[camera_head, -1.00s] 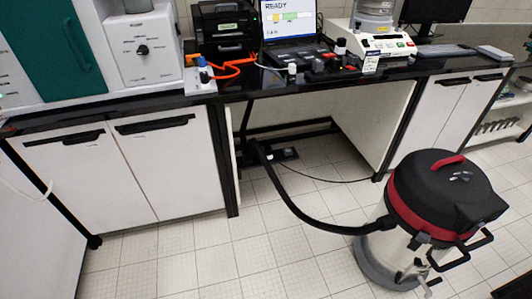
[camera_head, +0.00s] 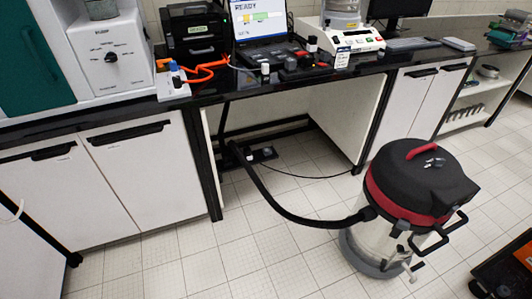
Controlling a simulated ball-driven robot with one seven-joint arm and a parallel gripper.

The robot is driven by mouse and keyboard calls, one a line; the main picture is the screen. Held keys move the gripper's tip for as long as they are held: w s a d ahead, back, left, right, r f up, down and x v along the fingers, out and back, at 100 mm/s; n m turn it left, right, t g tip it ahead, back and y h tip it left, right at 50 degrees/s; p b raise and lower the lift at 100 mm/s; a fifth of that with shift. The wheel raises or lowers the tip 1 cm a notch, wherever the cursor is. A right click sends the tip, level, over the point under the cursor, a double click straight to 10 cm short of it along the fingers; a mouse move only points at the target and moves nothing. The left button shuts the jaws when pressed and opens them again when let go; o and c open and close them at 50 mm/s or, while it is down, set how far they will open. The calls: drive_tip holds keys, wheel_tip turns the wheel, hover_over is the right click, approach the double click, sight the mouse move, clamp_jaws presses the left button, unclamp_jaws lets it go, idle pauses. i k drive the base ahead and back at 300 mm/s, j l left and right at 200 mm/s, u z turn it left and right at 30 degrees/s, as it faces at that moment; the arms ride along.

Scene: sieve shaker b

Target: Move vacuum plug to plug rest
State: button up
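The vacuum cleaner (camera_head: 415,190), with a black lid, red band and clear drum, stands on the floor at right. Its black hose (camera_head: 290,213) runs left to the area under the bench. A thin black cable (camera_head: 310,177) runs along the floor there, near a small black power strip (camera_head: 264,154). A plug at that strip is too small to make out for certain. I cannot pick out the plug rest. My gripper is not in view.
The black bench top (camera_head: 215,92) carries a laptop (camera_head: 262,28), an orange cable (camera_head: 206,70) and a white instrument (camera_head: 345,38). White cabinets (camera_head: 140,170) stand left of the open knee space. The tiled floor (camera_head: 185,262) in front is clear. A dark orange-marked object (camera_head: 508,268) is at lower right.

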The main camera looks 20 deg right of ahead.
sight(247, 151)
drive_tip(key=i+l, duration=0.15)
drive_tip(key=i, duration=0.45)
drive_tip(key=i+l+u, duration=0.1)
drive_tip(key=i, duration=0.45)
drive_tip(key=i+l, duration=0.2)
drive_tip(key=i, duration=0.35)
drive_tip(key=i+l+u, duration=0.1)
drive_tip(key=i, duration=0.95)
